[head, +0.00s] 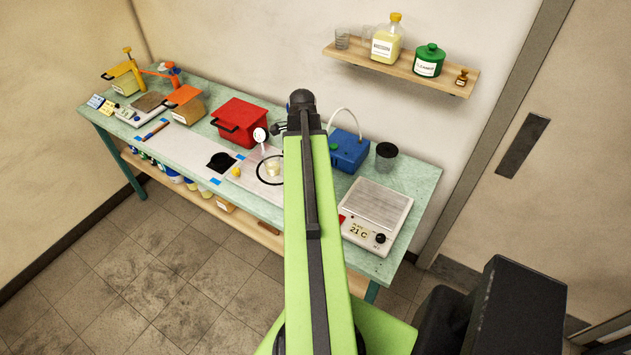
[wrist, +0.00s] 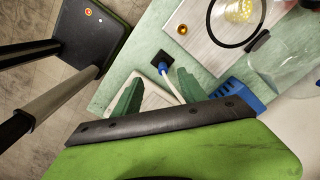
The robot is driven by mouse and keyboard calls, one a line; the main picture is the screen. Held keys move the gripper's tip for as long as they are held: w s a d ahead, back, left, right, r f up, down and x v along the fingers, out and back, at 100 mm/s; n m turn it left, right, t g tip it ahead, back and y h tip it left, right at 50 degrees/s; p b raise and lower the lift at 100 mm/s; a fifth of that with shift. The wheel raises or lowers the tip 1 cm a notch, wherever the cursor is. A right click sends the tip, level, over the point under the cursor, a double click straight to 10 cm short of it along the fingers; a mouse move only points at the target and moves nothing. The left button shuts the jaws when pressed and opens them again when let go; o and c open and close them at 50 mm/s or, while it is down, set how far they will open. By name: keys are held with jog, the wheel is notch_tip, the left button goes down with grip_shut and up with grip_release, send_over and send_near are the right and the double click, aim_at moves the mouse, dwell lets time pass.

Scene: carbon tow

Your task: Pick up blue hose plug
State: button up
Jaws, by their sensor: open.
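The blue hose plug (wrist: 164,69) shows in the wrist view, at the end of a pale hose (wrist: 175,87). It meets a small black square piece (wrist: 158,60) near the bench edge; I cannot tell whether it is seated in it. My gripper (wrist: 160,77) is open, with its two green fingers apart. In the picture the plug appears between and just beyond the fingertips, and nothing is held. The distance to it is unclear. In the head view my arm hides the plug and the fingers.
A blue box (head: 348,150) with the pale hose stands at the back of the bench, beside a dark-lidded jar (head: 386,157). A plate with a brass fitting (wrist: 183,29) and a black ring lies near the plug. A wall shelf (head: 400,69) holds bottles.

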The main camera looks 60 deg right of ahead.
jog(key=shift+m, duration=0.6)
jog(key=f+b, duration=0.4)
jog(key=s+d+f+b, duration=0.1)
jog(key=f+b, duration=0.3)
jog(key=s+f+b, duration=0.1)
jog(key=f+b, duration=0.2)
jog(key=b, duration=0.1)
jog(key=shift+d+f+b, duration=0.3)
jog(key=shift+d+f, duration=0.05)
jog(key=shift+f, duration=0.05)
jog(key=shift+r, duration=0.1)
jog(key=f+b, duration=0.5)
jog(key=shift+d+f, duration=0.15)
jog(key=shift+d, duration=0.25)
grip_shut()
